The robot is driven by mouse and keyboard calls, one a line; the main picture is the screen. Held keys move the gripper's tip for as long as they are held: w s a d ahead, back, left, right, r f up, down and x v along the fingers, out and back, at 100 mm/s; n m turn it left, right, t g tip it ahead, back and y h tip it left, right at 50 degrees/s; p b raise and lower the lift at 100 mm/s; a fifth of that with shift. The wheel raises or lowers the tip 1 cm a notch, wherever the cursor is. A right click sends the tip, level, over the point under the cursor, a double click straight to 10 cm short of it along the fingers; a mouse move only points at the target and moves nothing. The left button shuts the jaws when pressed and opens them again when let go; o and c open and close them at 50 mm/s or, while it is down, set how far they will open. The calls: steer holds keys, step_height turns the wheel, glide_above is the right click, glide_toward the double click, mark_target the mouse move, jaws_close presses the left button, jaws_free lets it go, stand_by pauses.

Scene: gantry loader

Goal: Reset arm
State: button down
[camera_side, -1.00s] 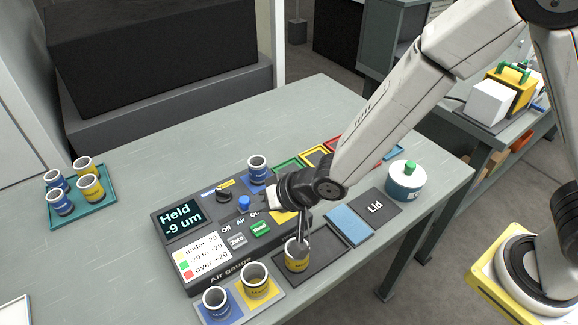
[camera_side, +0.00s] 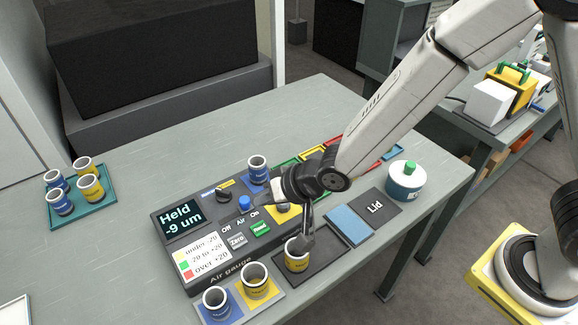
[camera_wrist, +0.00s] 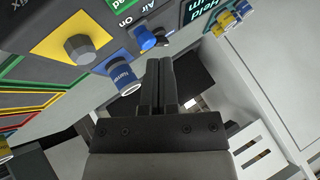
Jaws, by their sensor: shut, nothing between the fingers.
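My gripper (camera_side: 307,241) is shut and empty, just above and beside a yellow-banded cup (camera_side: 296,255) on a dark pad in front of the air gauge. In the wrist view my gripper's fingers (camera_wrist: 158,85) lie together with nothing between them. The air gauge (camera_side: 212,252) shows "Held -9 um" on its display (camera_side: 180,217). Its blue knob (camera_side: 244,202) and green Read button (camera_side: 260,229) show. A blue-banded cup (camera_side: 258,168) stands at the gauge's back; one also shows in the wrist view (camera_wrist: 124,78).
A blue cup (camera_side: 215,303) and a yellow cup (camera_side: 256,280) stand on front pads. A teal tray (camera_side: 106,210) holds several cups at left. A round pot with a green knob (camera_side: 405,181) stands right of the Lid pad (camera_side: 376,207). Coloured bins lie behind my arm.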

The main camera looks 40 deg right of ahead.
steer(key=s+d+r+g+h, duration=0.1)
steer(key=s+d, duration=0.3)
steer(key=d, duration=0.4)
steer(key=s+d+r+n+g+h, duration=0.1)
steer(key=s+d+g+h, duration=0.1)
steer(key=d, duration=0.7)
steer(key=s+d+r+g+h, duration=0.1)
steer(key=s+d+h, duration=0.1)
steer(key=s+d, duration=0.3)
steer(key=d, duration=0.3)
steer(key=shift+s+d+n+g, duration=0.15)
steer(key=shift+s+n+g, duration=0.2)
steer(key=shift+n+g, duration=0.05)
